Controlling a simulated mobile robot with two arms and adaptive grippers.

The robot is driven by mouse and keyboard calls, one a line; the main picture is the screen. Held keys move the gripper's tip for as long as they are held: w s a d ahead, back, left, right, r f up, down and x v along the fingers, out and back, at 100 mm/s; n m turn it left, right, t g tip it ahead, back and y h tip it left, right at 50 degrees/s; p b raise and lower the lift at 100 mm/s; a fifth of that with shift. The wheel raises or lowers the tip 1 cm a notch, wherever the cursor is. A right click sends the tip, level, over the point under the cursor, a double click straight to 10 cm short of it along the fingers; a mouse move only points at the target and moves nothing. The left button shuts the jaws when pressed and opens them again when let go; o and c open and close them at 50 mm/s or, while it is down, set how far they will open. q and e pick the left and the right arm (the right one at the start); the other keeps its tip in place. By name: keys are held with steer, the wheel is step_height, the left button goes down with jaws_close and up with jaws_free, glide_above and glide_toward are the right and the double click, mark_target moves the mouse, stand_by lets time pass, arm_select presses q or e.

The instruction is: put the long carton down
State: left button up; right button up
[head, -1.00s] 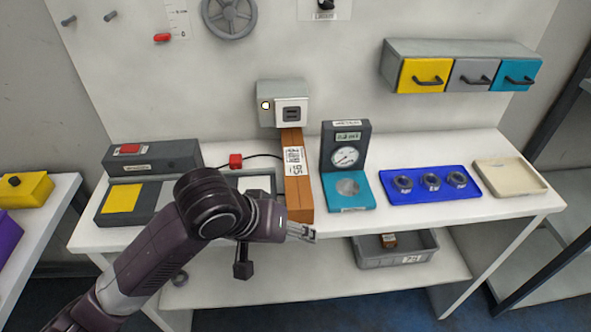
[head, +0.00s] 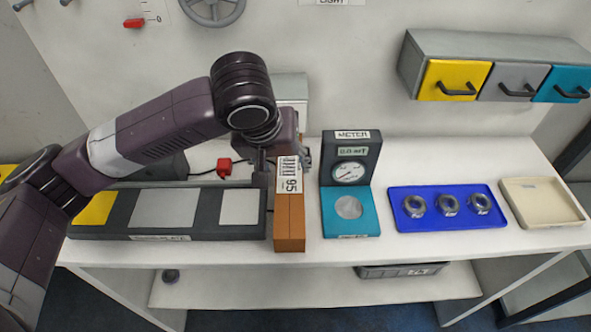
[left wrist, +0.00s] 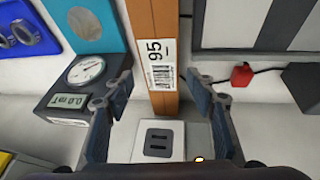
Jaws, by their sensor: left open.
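The long carton (head: 290,222) is brown with a white barcode label reading 95. In the head view it lies on the white table, between the dark plate with square pads and the meter. My left gripper (head: 300,155) is over its far end, partly hidden by its own wrist. In the left wrist view the carton (left wrist: 154,20) runs between the open fingers of the gripper (left wrist: 160,110), with a gap on both sides. My right gripper is not in view.
The meter (head: 350,172) stands close to the carton's right. A blue tray with several metal rings (head: 405,190) and a beige tray (head: 545,215) are further right. The dark plate (head: 120,193) is at left; a red block (head: 224,167) sits behind it. A scanner box (left wrist: 160,140) is at the back.

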mark_target(288, 174)
arm_select(q)
steer(key=shift+s+a+f, duration=0.1)
steer(key=shift+s+f, duration=0.05)
steer(key=shift+f, duration=0.5)
steer(key=x, duration=0.2)
steer(key=w+p+x, duration=0.1)
steer(key=x, duration=0.2)
steer(key=shift+s+r, duration=0.1)
jaws_close()
steer(key=shift+r, duration=0.1)
